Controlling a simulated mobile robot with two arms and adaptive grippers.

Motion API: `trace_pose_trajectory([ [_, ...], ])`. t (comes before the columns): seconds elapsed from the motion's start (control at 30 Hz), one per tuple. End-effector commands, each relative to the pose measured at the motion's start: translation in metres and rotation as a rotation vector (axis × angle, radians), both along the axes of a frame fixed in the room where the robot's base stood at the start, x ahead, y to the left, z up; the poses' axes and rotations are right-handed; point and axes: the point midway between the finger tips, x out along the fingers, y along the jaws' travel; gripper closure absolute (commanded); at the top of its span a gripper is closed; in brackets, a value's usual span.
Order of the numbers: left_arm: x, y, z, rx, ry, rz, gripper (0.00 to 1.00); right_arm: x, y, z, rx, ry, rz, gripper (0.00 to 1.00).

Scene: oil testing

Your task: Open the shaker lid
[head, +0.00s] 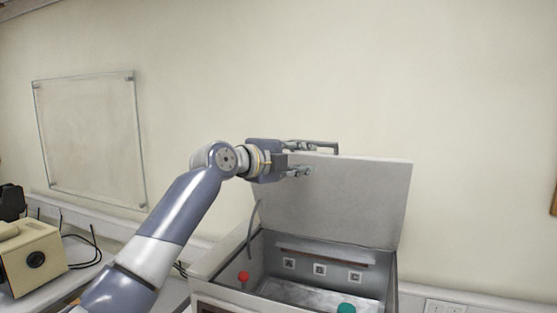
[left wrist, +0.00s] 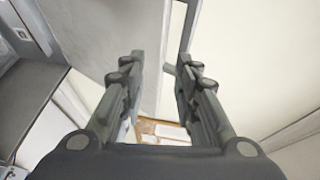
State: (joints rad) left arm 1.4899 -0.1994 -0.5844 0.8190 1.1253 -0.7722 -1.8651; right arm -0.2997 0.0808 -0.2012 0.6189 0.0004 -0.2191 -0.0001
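The shaker (head: 245,268) is a grey box at the lower middle of the head view. Its lid (head: 365,205) stands raised, nearly upright, at the back of the box. The inside of the box is exposed. My left gripper (head: 324,160) is in front of the lid's upper left part, near its top edge. The left wrist view also shows the open fingers (left wrist: 160,100). I cannot tell whether a finger touches the lid. My right gripper is not in view.
Inside the shaker are a red-capped item (head: 243,277) at left and a green-capped item (head: 346,308) at front right. A beige device (head: 35,258) with cables stands at far left. A whiteboard (head: 90,138) hangs on the wall. The space right of the lid looks clear.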

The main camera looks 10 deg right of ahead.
Motion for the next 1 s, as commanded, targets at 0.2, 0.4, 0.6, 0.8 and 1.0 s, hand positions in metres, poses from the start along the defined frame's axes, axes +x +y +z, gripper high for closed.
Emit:
trace_pose_trajectory([
  [0.2, -0.012, 0.021, 0.003, 0.000, -0.002, 0.002, 0.71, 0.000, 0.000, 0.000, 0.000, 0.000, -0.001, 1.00],
  [0.4, -0.026, 0.043, 0.006, 0.000, -0.003, 0.003, 0.71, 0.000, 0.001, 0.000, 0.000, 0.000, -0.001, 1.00],
  [0.6, -0.043, 0.068, 0.010, 0.001, -0.003, 0.004, 0.71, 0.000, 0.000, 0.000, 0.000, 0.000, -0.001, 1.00],
  [0.8, -0.056, 0.087, 0.013, 0.001, -0.003, 0.004, 0.71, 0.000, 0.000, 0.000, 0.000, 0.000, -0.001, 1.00],
  [1.0, -0.062, 0.095, 0.014, 0.001, -0.001, 0.003, 0.71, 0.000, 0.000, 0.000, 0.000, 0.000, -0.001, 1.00],
])
